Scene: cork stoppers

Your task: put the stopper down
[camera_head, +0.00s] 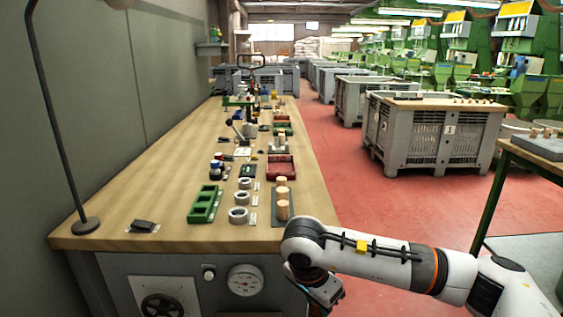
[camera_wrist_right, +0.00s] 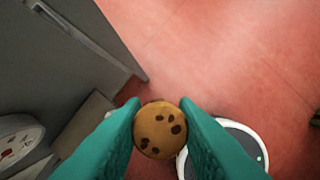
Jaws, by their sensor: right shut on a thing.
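A round cork stopper (camera_wrist_right: 158,132) with dark spots shows end-on in the right wrist view. My right gripper (camera_wrist_right: 160,118) is shut on it, with one teal finger on each side. In the head view my right arm comes in from the right, and its dark gripper body (camera_head: 325,291) hangs low beside the bench's front right corner. The stopper and fingertips cannot be made out there. In the wrist view, red floor lies behind the stopper. My left gripper is in neither view.
The wooden bench (camera_head: 160,200) carries a dark strip (camera_head: 280,221) with upright corks (camera_head: 282,209), a green tray (camera_head: 205,204), grey rings (camera_head: 238,215) and a red tray (camera_head: 269,172). A lamp base (camera_head: 85,226) stands front left. The bench's grey front (camera_wrist_right: 60,45) is left in the wrist view.

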